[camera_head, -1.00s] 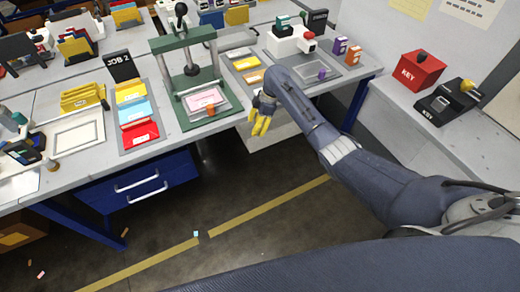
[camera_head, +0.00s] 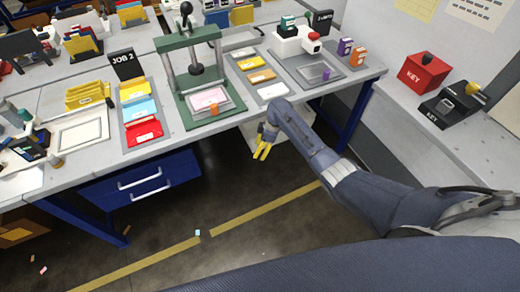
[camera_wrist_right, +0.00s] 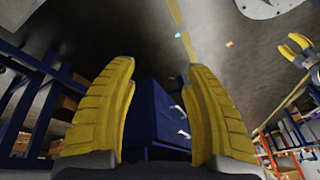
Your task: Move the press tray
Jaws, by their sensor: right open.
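The press tray (camera_head: 222,103) is a pale tray with a pink card and an orange tab at its front. It sits on the base of the green press (camera_head: 169,80), near the front edge of the bench. My right gripper (camera_head: 262,152) hangs in front of the bench, below and to the right of the tray, apart from it. In the right wrist view its yellow fingers (camera_wrist_right: 158,68) are spread with nothing between them. Yellow fingers at the right edge of that view look like my left gripper (camera_wrist_right: 298,45), too small to read. The head view does not show it.
Colored folders (camera_head: 138,107) stand left of the press. A board of yellow and white cards (camera_head: 261,76) lies right of it. A blue drawer unit (camera_head: 141,182) is under the bench. The floor (camera_head: 220,195) in front is mostly clear.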

